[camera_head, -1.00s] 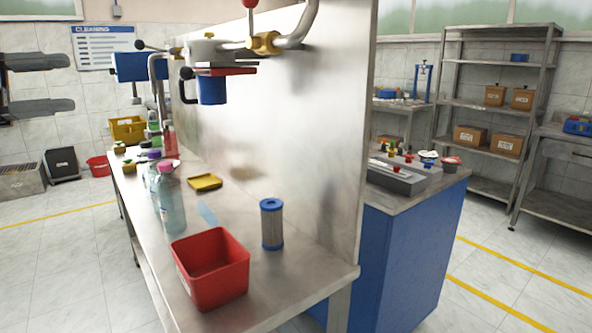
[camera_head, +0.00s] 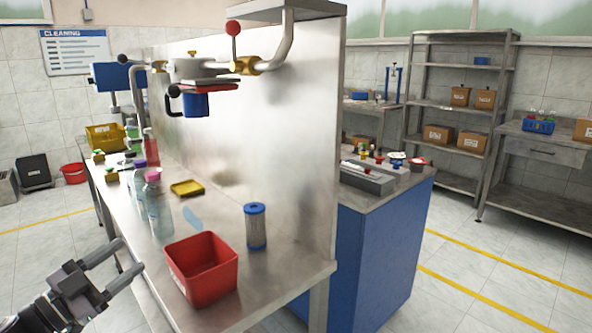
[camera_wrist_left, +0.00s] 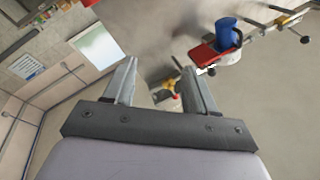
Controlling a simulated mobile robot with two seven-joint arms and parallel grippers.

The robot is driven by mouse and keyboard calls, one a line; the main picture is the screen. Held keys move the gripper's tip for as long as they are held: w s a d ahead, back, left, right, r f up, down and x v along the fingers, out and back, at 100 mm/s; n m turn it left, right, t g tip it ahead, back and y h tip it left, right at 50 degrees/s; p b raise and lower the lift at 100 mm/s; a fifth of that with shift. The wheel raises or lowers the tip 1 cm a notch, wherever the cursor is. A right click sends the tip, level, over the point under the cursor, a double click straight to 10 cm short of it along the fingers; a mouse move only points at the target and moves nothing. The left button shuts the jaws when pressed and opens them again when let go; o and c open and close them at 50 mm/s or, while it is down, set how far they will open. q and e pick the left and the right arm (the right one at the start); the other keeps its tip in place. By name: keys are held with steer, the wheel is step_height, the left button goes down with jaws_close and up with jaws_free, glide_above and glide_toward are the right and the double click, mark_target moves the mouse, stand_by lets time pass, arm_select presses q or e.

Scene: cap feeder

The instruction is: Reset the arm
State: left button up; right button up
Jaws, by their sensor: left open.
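My left gripper (camera_head: 122,262) comes in at the lower left of the head view, just left of the steel bench (camera_head: 290,278). Its two fingers are spread and hold nothing. In the left wrist view the open fingers (camera_wrist_left: 158,88) frame the room beyond, which appears tilted. A blue cup-shaped part with a red plate (camera_wrist_left: 226,38) shows there at upper right, apart from the fingers. My right gripper is in neither view.
A red bin (camera_head: 203,275) stands at the near end of the bench, right of my left gripper. A steel panel (camera_head: 270,130) rises along the bench.

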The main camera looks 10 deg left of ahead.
arm_select(q)
steer(key=s+d+f+n+g+y+p, duration=0.1)
steer(key=s+d+f+n+g+y, duration=0.25)
steer(key=f, duration=0.55)
steer(key=s+d+f+n+y+p, duration=0.2)
steer(key=s+d+f+n, duration=0.3)
steer(key=f, duration=0.4)
steer(key=s+d+f+g, duration=0.2)
steer(key=s+d+f, duration=0.2)
steer(key=s+d, duration=0.1)
steer(key=s+d+f+g+p, duration=0.1)
steer(key=s+d+f+g, duration=0.1)
steer(key=s+d, duration=0.4)
steer(key=shift+s+d+f, duration=0.3)
steer(key=shift+s+f, duration=0.15)
steer(key=shift+f, duration=0.45)
steer(key=shift+n+y, duration=0.25)
